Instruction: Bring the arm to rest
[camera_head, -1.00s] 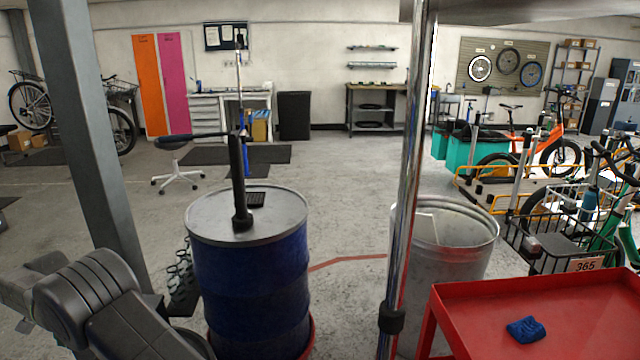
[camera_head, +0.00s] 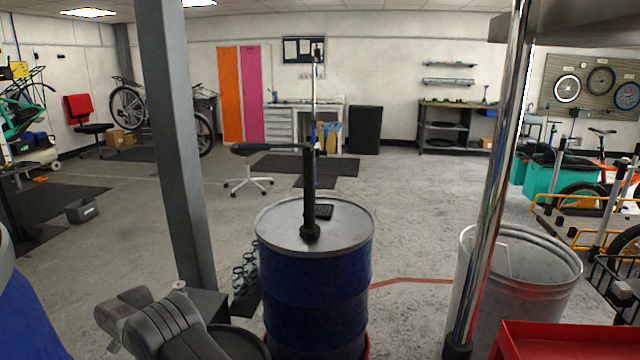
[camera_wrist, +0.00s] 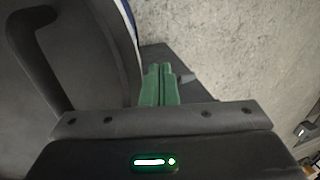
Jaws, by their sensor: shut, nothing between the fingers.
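My gripper (camera_wrist: 159,84) shows in the wrist view as two green fingers pressed together, with nothing between them. Concrete floor shows beyond and to the right of the fingertips. A large dark rounded shape fills the left of that view, close beside the fingers; I cannot tell for certain what it is. In the head view my dark grey arm (camera_head: 165,325) is folded low at the bottom left, left of the blue drum. The gripper itself cannot be made out there.
A blue drum (camera_head: 315,285) with a post on its lid stands front centre. A grey pillar (camera_head: 178,150) rises behind my arm. A galvanised bin (camera_head: 525,290), a chrome pole (camera_head: 490,190) and a red cart (camera_head: 560,345) are at right. Open floor lies beyond.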

